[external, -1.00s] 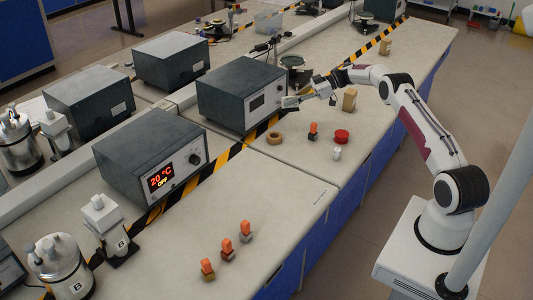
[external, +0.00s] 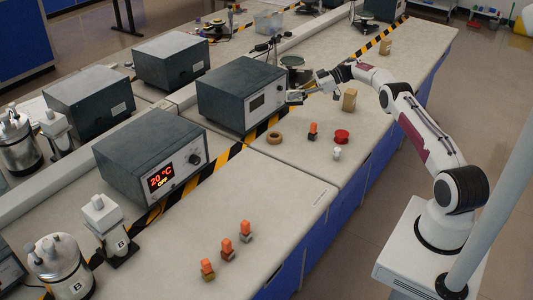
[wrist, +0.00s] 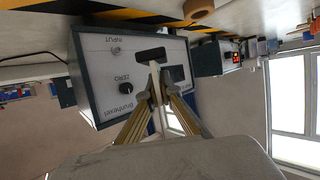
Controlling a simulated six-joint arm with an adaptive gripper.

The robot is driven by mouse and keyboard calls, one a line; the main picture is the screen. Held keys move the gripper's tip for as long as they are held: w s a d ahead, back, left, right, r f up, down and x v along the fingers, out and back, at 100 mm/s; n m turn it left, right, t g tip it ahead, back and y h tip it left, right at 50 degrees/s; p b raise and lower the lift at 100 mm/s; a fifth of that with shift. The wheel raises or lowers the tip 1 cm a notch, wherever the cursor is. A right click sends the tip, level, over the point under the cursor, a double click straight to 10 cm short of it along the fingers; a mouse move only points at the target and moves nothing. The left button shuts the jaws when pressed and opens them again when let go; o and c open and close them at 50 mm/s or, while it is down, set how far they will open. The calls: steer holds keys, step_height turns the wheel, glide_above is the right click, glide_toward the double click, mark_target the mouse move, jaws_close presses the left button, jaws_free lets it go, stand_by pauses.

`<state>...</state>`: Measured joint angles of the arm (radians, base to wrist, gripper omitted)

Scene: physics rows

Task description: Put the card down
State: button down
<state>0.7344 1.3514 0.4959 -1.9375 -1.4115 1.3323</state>
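My gripper (external: 308,91) is in front of the dark instrument box (external: 240,92) with the pale front panel, above the bench. In the wrist view its two fingers (wrist: 157,97) come together on a thin pale card (wrist: 155,76), seen almost edge-on. In the external view the card (external: 295,97) is a small light piece at the fingertips, close to the box's front. It looks held above the bench top; I cannot tell whether it touches the box.

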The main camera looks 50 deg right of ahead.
steer(key=shift+f, duration=3.1)
steer(key=shift+f, duration=1.85)
steer(key=c, duration=2.3)
jaws_free()
steer(key=shift+s+d, duration=0.1)
steer(key=shift+s, duration=0.05)
steer(key=shift+v, duration=5.9)
